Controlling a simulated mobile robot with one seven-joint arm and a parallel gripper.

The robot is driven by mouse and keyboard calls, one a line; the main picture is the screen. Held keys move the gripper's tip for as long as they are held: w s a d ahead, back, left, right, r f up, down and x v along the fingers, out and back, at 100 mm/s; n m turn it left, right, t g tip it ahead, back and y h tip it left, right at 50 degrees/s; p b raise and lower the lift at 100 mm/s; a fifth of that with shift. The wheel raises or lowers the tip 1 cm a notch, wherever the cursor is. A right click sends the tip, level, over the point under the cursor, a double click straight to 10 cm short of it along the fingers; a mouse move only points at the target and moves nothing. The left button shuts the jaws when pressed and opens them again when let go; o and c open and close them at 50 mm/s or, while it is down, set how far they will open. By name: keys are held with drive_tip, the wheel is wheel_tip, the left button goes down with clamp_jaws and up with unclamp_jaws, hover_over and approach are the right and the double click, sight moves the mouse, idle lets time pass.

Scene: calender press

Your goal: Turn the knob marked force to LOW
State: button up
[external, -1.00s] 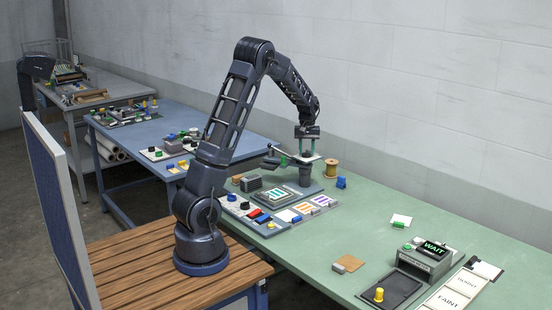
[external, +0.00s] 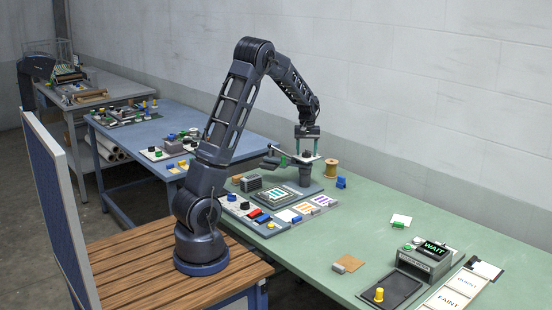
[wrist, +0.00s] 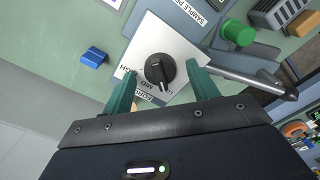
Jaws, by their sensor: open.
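In the wrist view, a black round knob (wrist: 159,70) with a grip bar across it sits on a white square plate (wrist: 180,45). The plate carries the word FORCE, partly hidden, with HIGH to the left of the knob and MID below it; a label at the right is partly cut off. The knob's bar points down the picture, near MID. My gripper (wrist: 150,84) is open, its two teal fingers apart on either side of the knob, with visible gaps and no contact seen. In the external view, my gripper (external: 305,148) is above the press column (external: 305,175).
A grey lever (wrist: 245,80) with a dark tip extends right of the plate, close by the right finger. A green button (wrist: 237,33) is at the upper right and a blue block (wrist: 94,59) at the left. A wooden spool (external: 332,168) stands beside the press.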

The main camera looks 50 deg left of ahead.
wheel_tip(320, 180, up, 11)
drive_tip(key=shift+f, duration=0.15)
idle(0.4)
